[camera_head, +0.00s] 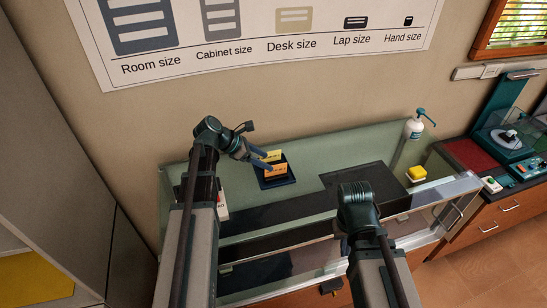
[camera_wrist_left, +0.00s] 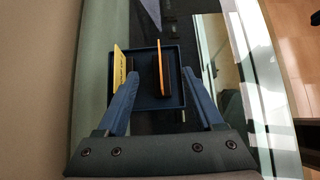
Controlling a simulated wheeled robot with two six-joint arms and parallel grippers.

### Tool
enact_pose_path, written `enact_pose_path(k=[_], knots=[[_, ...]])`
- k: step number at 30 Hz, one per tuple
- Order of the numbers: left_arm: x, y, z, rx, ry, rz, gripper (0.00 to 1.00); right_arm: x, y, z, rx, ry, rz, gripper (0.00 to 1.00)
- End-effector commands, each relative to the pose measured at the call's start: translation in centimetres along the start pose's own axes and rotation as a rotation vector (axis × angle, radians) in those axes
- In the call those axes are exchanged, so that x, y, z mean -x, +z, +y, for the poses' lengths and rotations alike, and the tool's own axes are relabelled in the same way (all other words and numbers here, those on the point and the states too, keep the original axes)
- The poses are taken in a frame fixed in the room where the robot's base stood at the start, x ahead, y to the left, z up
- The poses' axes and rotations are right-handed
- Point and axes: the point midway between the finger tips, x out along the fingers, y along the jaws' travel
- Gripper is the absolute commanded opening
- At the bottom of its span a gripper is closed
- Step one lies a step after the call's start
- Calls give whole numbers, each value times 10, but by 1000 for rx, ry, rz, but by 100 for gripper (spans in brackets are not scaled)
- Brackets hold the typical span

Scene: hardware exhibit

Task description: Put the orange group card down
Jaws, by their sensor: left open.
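An orange card (camera_head: 276,170) stands upright on a small dark blue tray (camera_head: 280,182) on the glass case. A yellow card (camera_head: 273,156) stands just behind it on the same tray. My left gripper (camera_head: 265,160) is at the tray. In the left wrist view its fingers (camera_wrist_left: 160,76) are spread open. The orange card (camera_wrist_left: 160,62) stands between them, with gaps to both sides. The yellow card (camera_wrist_left: 119,68) is close to the left finger. My right arm is in view at the lower right, but its gripper cannot be made out.
A dark flat panel (camera_head: 362,178) lies on the case to the right of the tray. A white-and-red sign (camera_head: 222,206) is beside my left arm. The wall is behind.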

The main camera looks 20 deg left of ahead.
Motion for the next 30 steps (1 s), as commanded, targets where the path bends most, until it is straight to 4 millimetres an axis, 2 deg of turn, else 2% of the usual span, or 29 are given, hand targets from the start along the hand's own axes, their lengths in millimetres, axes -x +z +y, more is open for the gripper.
enact_pose_path(k=[1,6,13,16,17,20,24,27,30], knots=[[11,3,0,1,1,0,69,10,1,1,-1,0,0,0],[24,1,0,0,0,0,69,18,1,2,-2,-1,0,0],[26,0,-1,-4,-2,1,69,19,1,2,-2,-1,0,0],[16,3,-14,-81,-25,30,69,18,1,2,-2,-1,0,0],[10,5,-23,-133,-41,47,69,18,1,2,-2,-1,0,0],[-17,12,-66,-411,-130,136,69,18,1,2,-2,-1,0,0],[-51,14,-143,-963,-335,276,69,18,1,2,-2,-1,0,0],[-63,10,-190,-1353,-508,344,69,18,1,2,-2,-1,0,0],[-67,5,-226,-1695,-684,386,69,18,1,2,-2,-1,0,0]])
